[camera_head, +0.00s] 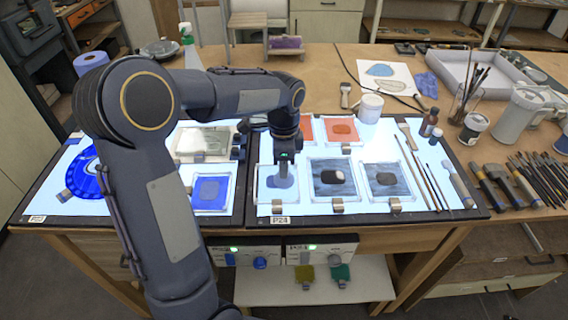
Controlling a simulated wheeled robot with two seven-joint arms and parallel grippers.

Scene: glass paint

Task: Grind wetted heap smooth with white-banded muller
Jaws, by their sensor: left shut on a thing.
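My left gripper (285,150) points down over the front-left glass slab (262,195) of the right light panel. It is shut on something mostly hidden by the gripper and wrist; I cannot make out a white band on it. A grey-blue patch (281,182) lies on the slab directly below; whether the held thing touches it is unclear. Another slab (372,191) bears a smaller dark patch (386,179). My right gripper is not in view.
Red-orange slabs (354,141) lie behind. Brushes (424,170) lie on the panel's right side. Tools (493,187) crowd the right table. My left arm covers much of the left panel.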

